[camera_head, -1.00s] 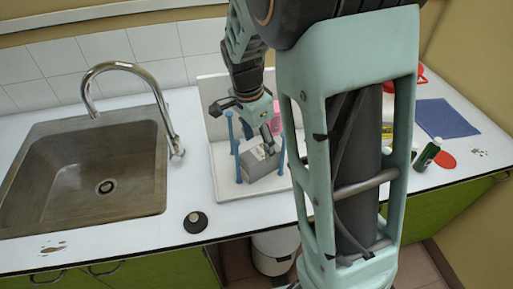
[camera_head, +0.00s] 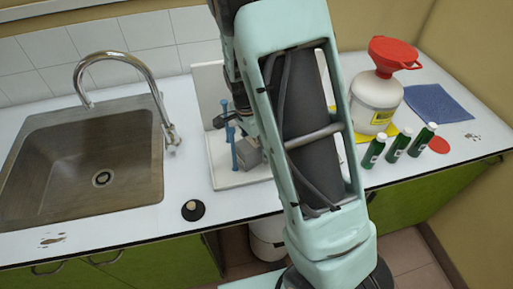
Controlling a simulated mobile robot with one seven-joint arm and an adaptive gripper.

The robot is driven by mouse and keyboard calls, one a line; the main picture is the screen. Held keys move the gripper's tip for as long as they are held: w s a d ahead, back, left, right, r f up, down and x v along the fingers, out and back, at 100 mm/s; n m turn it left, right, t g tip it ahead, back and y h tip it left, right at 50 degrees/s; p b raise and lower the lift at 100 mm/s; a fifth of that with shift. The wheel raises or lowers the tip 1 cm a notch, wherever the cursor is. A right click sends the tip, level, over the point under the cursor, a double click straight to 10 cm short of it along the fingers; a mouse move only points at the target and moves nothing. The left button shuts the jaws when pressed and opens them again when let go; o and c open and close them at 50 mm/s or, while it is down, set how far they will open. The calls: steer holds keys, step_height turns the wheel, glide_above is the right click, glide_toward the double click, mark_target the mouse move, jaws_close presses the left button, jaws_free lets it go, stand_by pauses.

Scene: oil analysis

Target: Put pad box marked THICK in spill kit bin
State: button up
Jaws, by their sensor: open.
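A small grey box (camera_head: 248,153) sits among blue posts (camera_head: 234,155) on a white tray-like stand (camera_head: 222,179); its marking is too small to read, so I cannot tell if it says THICK. My gripper (camera_head: 233,120) is at the box, above it and a little behind. It is open, and my arm hides much of it. I cannot tell whether it touches the box. A white bin (camera_head: 267,239) stands on the floor below the counter edge, partly hidden by my arm. I see no label on it.
A sink (camera_head: 85,165) with a tall tap (camera_head: 118,66) is at the left. A black round object (camera_head: 193,210) lies near the front edge. At the right are a white jug (camera_head: 375,100) with a red funnel (camera_head: 393,52), green bottles (camera_head: 397,143) and a blue cloth (camera_head: 438,104).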

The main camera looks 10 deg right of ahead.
steer(key=shift+c, duration=0.5)
steer(key=c, duration=1.4)
steer(key=shift+r, duration=0.15)
